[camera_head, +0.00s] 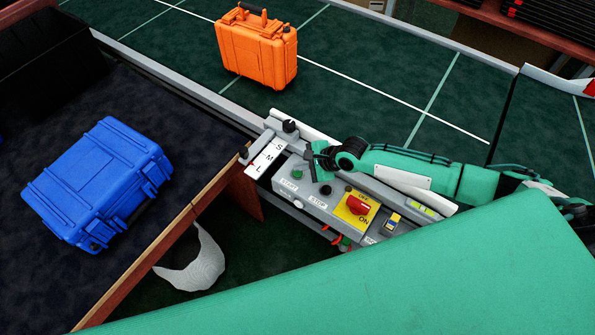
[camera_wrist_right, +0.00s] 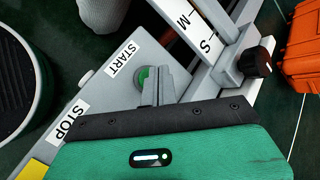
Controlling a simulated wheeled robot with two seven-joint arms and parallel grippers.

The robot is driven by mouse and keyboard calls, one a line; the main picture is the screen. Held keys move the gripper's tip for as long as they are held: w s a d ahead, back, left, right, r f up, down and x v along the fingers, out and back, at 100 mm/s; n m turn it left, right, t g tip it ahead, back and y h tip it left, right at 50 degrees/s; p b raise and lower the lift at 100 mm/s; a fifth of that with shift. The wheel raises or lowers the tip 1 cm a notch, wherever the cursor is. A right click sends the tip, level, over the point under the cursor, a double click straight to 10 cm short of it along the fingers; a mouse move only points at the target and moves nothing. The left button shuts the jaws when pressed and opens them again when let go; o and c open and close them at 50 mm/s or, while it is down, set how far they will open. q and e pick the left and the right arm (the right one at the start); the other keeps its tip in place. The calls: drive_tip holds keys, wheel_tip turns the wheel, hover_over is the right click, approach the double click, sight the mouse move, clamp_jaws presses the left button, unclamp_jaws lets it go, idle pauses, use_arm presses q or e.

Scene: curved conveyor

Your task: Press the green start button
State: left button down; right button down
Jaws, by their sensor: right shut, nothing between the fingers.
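The green start button (camera_head: 297,174) sits on the grey control box (camera_head: 322,204), beside a START label. In the right wrist view the green button (camera_wrist_right: 143,76) is partly hidden behind the fingers. My right gripper (camera_head: 311,155) is shut and empty, with its fingertips close to the button. In the right wrist view the gripper's tips (camera_wrist_right: 154,74) overlap the button's right side; I cannot tell whether they touch it. My left gripper is not in view.
A dark stop button (camera_head: 325,190) and a red rotary switch (camera_head: 358,205) on a yellow plate share the box. An S-M-L selector (camera_head: 265,158) stands at its left end. An orange case (camera_head: 257,48) is on the green conveyor; a blue case (camera_head: 98,184) is at left.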

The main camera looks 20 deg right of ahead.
drive_tip(key=shift+f, duration=0.15)
drive_tip(key=shift+f, duration=0.3)
